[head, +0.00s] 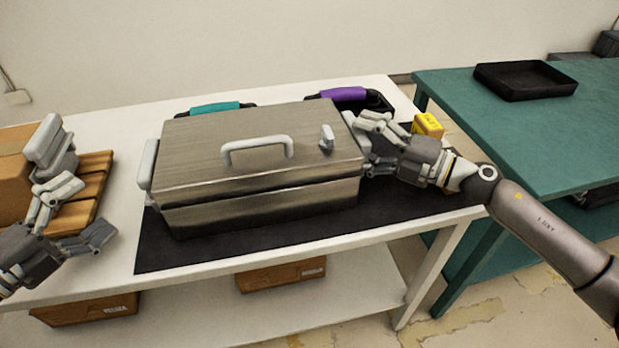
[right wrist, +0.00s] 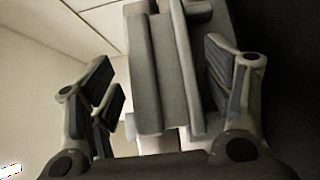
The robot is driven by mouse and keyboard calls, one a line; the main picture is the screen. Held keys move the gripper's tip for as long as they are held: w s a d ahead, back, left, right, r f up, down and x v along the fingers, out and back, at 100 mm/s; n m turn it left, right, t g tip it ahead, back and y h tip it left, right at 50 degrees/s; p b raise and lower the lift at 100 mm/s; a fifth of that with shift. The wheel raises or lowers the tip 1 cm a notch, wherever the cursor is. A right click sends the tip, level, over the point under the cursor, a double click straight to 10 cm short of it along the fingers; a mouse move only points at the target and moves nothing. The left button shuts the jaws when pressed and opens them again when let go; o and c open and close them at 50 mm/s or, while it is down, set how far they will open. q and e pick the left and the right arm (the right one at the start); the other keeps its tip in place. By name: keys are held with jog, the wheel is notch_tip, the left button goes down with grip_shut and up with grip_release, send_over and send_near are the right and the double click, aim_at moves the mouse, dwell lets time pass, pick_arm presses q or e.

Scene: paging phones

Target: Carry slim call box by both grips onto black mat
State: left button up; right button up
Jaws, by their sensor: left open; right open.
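The slim call box (head: 260,160) is a brushed metal case with a lid handle on top. It appears to rest on the black mat (head: 300,232), which shows in front of it and to its right; any small gap underneath cannot be told. Its left grip (head: 147,165) is a pale bar on the left side. My left gripper (head: 78,213) is open and empty, left of that grip and apart from it. My right gripper (head: 370,145) is open at the box's right side. In the right wrist view, the right grip (right wrist: 148,75) stands between the open fingers.
Behind the box are a teal-handled thing (head: 215,107) and a purple-handled thing (head: 343,95). A yellow box (head: 428,126) is beyond my right gripper. A wooden pallet (head: 92,180) with a carton is at left. A green table (head: 540,140) with a black tray (head: 525,80) stands right.

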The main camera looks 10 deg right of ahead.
jog(key=shift+o, duration=0.4)
jog(key=o, duration=0.3)
jog(key=shift+r, duration=0.1)
notch_tip(320, 180, up, 10)
jog(key=shift+f, duration=0.1)
dwell(0.4)
pick_arm(q)
jog(key=shift+r, duration=0.15)
pick_arm(e)
jog(key=shift+r, duration=0.2)
pick_arm(q)
notch_tip(320, 180, up, 7)
jog(key=p, duration=0.8)
pick_arm(e)
notch_tip(320, 180, up, 8)
jog(key=shift+f, duration=0.25)
